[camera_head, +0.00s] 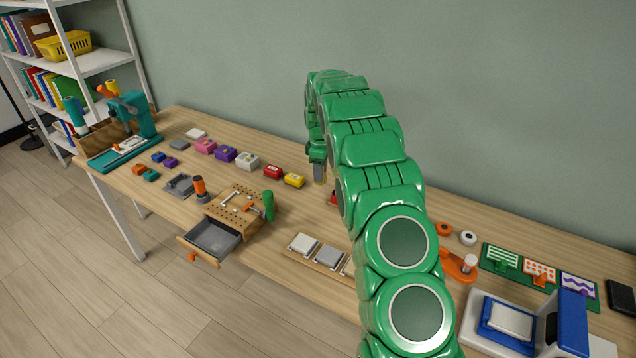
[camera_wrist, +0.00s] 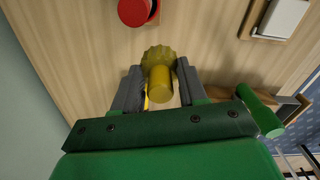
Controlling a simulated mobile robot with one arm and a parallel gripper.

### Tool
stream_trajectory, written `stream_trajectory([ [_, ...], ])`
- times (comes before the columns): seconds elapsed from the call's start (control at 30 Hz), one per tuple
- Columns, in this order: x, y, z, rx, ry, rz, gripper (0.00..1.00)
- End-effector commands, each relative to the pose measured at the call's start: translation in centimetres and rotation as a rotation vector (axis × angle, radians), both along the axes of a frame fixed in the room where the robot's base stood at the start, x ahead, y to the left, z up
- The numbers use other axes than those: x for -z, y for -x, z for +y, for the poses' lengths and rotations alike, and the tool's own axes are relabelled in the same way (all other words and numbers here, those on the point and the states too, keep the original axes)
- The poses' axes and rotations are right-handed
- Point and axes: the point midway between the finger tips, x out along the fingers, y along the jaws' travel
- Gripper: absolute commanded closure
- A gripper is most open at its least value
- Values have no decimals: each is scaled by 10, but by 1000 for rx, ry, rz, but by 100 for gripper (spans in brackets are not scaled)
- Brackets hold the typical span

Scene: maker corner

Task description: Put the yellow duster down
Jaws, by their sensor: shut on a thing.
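The yellow duster (camera_wrist: 159,80) is between the two grey fingers of my gripper (camera_wrist: 160,92) in the wrist view. It has a round, scalloped yellow end and a shorter cylinder toward the camera. In the head view my gripper (camera_head: 318,166) points down over the back of the workbench, and a small part of the duster (camera_head: 319,177) shows under it. I cannot tell whether the duster touches the wooden top (camera_head: 200,190).
A red round thing (camera_wrist: 133,11) lies close to the duster. Yellow (camera_head: 294,180) and red (camera_head: 272,171) blocks sit left of my gripper. A pegboard block (camera_head: 233,207) with a green handle (camera_head: 268,204) and an open drawer (camera_head: 214,240) stand nearer the front. My arm hides the bench's middle.

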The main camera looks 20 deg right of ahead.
Motion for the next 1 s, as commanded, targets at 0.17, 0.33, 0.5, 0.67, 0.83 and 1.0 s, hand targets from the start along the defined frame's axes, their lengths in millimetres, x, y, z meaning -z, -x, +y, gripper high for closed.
stream_trajectory([
  [0.17,15,-12,-2,0,0,2,100],
  [0.33,29,-24,-3,0,-1,1,100],
  [0.5,42,-34,-4,0,-1,1,100],
  [0.67,50,-42,-5,-1,0,-1,100],
  [0.83,52,-44,-5,0,1,-1,100],
  [1.0,56,-47,-5,0,0,0,100],
])
